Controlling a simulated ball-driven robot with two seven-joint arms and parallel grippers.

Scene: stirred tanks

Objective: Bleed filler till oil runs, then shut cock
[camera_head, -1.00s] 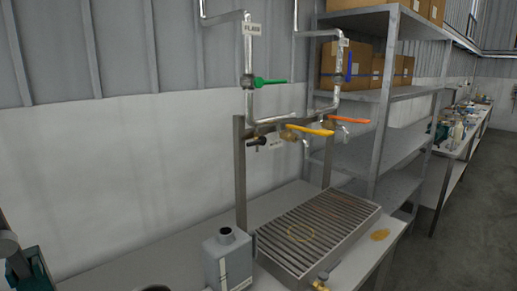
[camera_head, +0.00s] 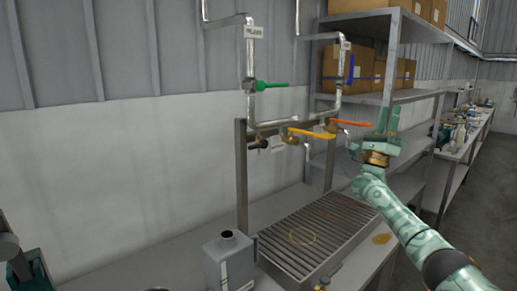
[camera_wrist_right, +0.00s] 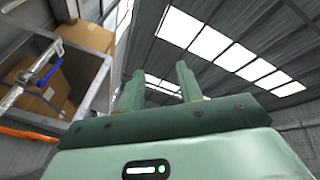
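A pipe filler (camera_head: 250,75) with two metal drops stands over a slatted drip tray (camera_head: 345,243). The lower cocks have a yellow lever (camera_head: 312,133) and an orange lever (camera_head: 352,123), both lying roughly level. A green lever (camera_head: 272,85) and an upright blue lever (camera_head: 350,68) sit higher on the pipes. I see no stream of oil from the spouts. My right gripper (camera_head: 388,120) is raised to the right of the orange lever, fingers up, apart from it. In the right wrist view the gripper (camera_wrist_right: 160,85) is open and empty.
A grey can (camera_head: 230,262) with an open neck stands left of the tray. A yellowish ring (camera_head: 303,237) marks the slats, and an amber puddle (camera_head: 381,239) lies on the bench. Metal shelving (camera_head: 388,95) with cardboard boxes (camera_head: 362,65) stands close behind my right gripper.

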